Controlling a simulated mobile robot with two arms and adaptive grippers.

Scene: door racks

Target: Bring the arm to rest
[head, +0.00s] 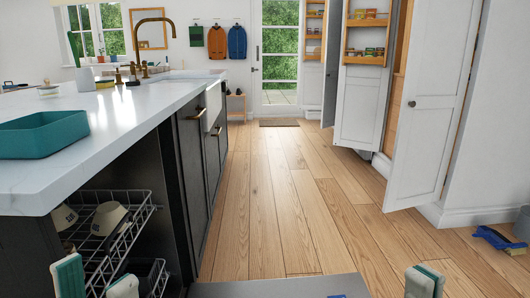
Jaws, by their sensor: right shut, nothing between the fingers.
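My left gripper (95,281) shows at the bottom left of the head view, with its two teal-and-white fingertips apart and nothing seen between them. It appears in front of the dish racks; how far it is from them is hard to tell. My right gripper (425,282) shows at the bottom right of centre, its fingertips together and empty, with the wood floor behind it. Only the fingertips of both grippers are in view. The rest of both arms is out of the picture.
A wire dish rack (128,228) with bowls (108,218) sits under the white counter (130,112). A teal basin (44,135) stands on the counter. White cabinet doors (432,100) stand open at right. A blue brush (497,238) lies on the floor. The middle floor (270,190) is clear.

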